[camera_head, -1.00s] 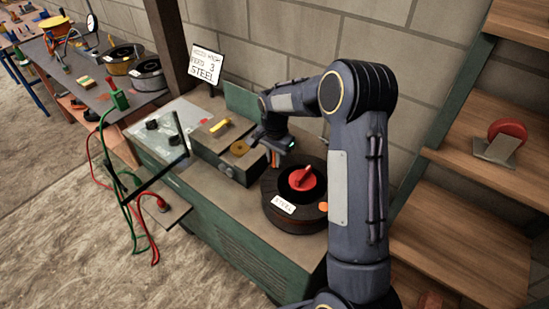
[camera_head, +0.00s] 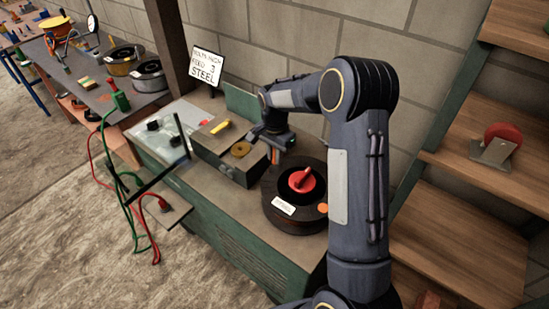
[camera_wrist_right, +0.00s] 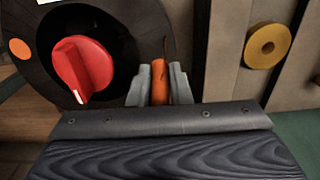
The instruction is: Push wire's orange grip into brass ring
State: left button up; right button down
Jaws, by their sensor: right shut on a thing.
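My right gripper (camera_head: 275,151) is shut on the wire's orange grip (camera_wrist_right: 160,84), which stands between its two grey fingers in the right wrist view. A thin dark wire end (camera_wrist_right: 163,48) sticks up past the grip. The brass ring (camera_head: 241,149) is on the grey feeder box, left of my gripper in the head view. In the wrist view the brass ring (camera_wrist_right: 267,46) lies to the right of the grip, clearly apart from it, and its dark hole shows. My left gripper is not in view.
A black spool with a red knob (camera_head: 301,180) stands right beside my right gripper on the green bench (camera_head: 235,235). The grey box (camera_head: 222,163) carries a yellow handle (camera_head: 220,126). A sign (camera_head: 207,66) stands behind. Wooden shelves (camera_head: 480,190) are at the right.

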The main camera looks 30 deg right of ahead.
jog(key=shift+r+p, duration=1.2)
jog(key=shift+r, duration=0.65)
